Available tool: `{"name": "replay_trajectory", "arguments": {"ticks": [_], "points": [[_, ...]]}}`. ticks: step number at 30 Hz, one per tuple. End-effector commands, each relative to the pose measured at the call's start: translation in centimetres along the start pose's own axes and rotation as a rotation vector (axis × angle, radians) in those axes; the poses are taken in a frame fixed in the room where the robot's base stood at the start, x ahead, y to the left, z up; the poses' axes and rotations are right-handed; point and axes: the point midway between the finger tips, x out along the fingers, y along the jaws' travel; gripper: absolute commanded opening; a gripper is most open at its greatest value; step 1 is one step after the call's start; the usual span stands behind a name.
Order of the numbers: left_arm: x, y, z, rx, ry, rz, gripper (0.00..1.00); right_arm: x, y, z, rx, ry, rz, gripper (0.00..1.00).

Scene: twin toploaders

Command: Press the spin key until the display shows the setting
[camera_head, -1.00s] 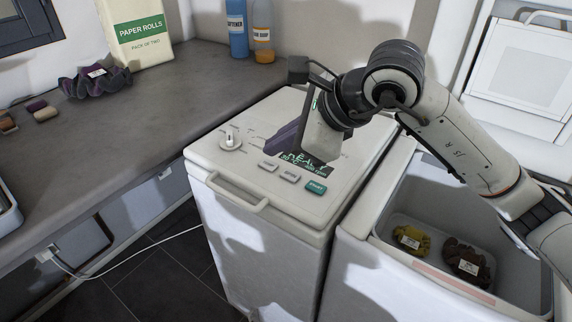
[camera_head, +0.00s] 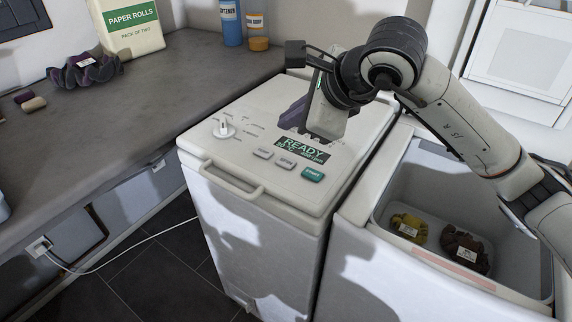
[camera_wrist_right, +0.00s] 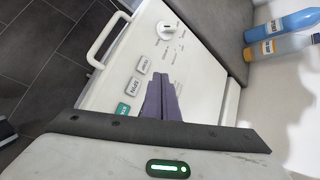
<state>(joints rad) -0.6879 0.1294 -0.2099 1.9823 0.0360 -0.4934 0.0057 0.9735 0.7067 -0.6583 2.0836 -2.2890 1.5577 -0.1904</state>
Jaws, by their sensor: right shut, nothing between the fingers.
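The closed washer on the left has a white top panel (camera_head: 225,155) with a dial, a row of keys and a dark display (camera_head: 302,149). The display reads READY in green, with a smaller line showing a temperature and an rpm figure too small to read surely. The grey spin key (camera_head: 286,163) is the middle key, left of the green start key (camera_head: 312,174); it also shows in the wrist view (camera_wrist_right: 132,87). My right gripper (camera_head: 284,122) is shut and empty, its purple-grey fingers (camera_wrist_right: 160,98) over the panel behind the display, apart from the keys. My left gripper is out of view.
The dial (camera_head: 223,129) and another grey key (camera_head: 262,153) are left of the spin key. A front handle (camera_head: 230,182) sticks out. At right, an open washer holds yellow (camera_head: 408,229) and brown (camera_head: 464,251) cloth bundles. Bottles (camera_head: 257,30) stand on the grey counter.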

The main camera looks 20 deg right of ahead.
Motion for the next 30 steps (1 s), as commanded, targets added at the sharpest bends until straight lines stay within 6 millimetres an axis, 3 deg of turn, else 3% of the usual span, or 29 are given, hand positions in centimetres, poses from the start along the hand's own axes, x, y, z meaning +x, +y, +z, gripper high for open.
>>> {"name": "replay_trajectory", "arguments": {"ticks": [12,30], "points": [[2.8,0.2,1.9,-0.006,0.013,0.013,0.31,4.2,3.0,-3.1,0.0,-0.001,0.0,0.0],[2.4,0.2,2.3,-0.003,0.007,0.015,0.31,4.3,3.1,-3.1,0.001,0.0,0.0,0.0]]}}
